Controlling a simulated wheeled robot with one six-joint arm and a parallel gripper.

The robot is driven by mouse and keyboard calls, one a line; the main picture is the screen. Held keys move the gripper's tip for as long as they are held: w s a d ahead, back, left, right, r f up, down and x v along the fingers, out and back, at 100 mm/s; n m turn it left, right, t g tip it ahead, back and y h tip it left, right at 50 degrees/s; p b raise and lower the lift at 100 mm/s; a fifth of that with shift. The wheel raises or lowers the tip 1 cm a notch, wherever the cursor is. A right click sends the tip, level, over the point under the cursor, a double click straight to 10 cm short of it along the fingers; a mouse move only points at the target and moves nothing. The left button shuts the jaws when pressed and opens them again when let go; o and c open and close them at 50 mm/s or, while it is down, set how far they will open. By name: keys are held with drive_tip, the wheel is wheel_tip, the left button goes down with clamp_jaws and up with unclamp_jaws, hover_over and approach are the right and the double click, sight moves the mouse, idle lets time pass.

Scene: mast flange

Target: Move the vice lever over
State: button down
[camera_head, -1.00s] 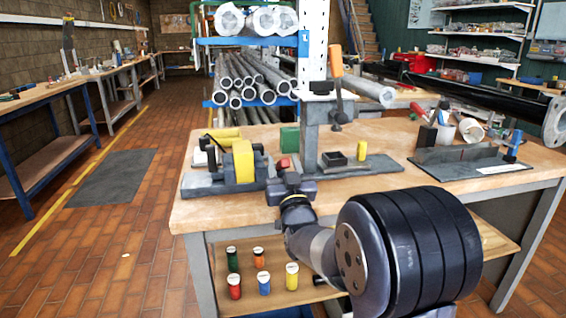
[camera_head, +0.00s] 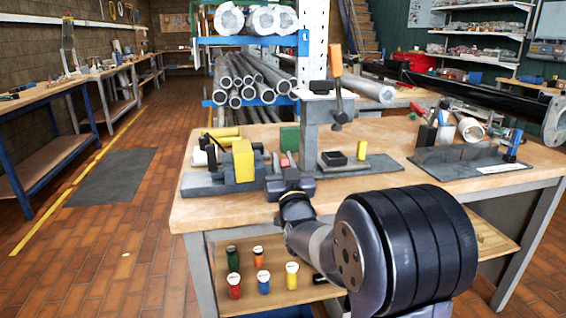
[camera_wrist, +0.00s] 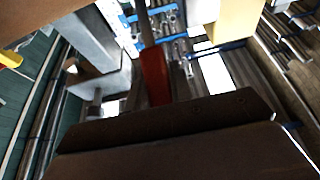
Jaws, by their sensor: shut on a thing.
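The vice (camera_head: 222,175) stands at the left front of the wooden bench, grey with a yellow block (camera_head: 243,160) in it. The lever's red handle (camera_head: 285,160) shows as a small patch just right of the vice, mostly behind my gripper (camera_head: 290,178). In the wrist view the red handle (camera_wrist: 155,76) stands on a thin rod and runs down behind the dark edge of my gripper (camera_wrist: 165,112).
A drill-press-like stand (camera_head: 312,130) with an orange handle rises close behind right of my gripper. A small yellow cylinder (camera_head: 362,150) and a black block (camera_head: 334,158) stand on its base. A grey fixture (camera_head: 465,160) lies farther right. Several coloured jars stand on the lower shelf (camera_head: 300,292).

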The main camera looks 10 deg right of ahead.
drive_tip(key=shift+r, duration=0.1)
drive_tip(key=r+p, duration=0.1)
drive_tip(key=g+p, duration=0.1)
drive_tip(key=p, duration=0.1)
drive_tip(key=shift+w+r, duration=0.35)
drive_tip(key=shift+w, duration=0.05)
drive_tip(key=w+r+g+p, duration=0.1)
drive_tip(key=p, duration=0.2)
drive_tip(key=shift+r+g, duration=0.15)
drive_tip(key=shift+g, duration=0.25)
drive_tip(key=w+r+g+p, duration=0.1)
drive_tip(key=p, duration=0.2)
drive_tip(key=w+g+p, duration=0.1)
drive_tip(key=g+p, duration=0.1)
drive_tip(key=p, duration=0.2)
drive_tip(key=shift+w+r, duration=0.4)
drive_tip(key=w+g+p, duration=0.1)
drive_tip(key=p, duration=0.3)
drive_tip(key=w+r+g+p, duration=0.1)
drive_tip(key=g+p, duration=0.1)
drive_tip(key=p, duration=0.1)
drive_tip(key=shift+w+p, duration=0.3)
drive_tip(key=shift+p, duration=0.05)
drive_tip(key=w+g+p, duration=0.1)
drive_tip(key=p, duration=0.2)
drive_tip(key=w+g+p, duration=0.1)
drive_tip(key=g+p, duration=0.1)
drive_tip(key=p, duration=0.1)
drive_tip(key=shift+w+f+p, duration=0.35)
drive_tip(key=shift+p, duration=0.05)
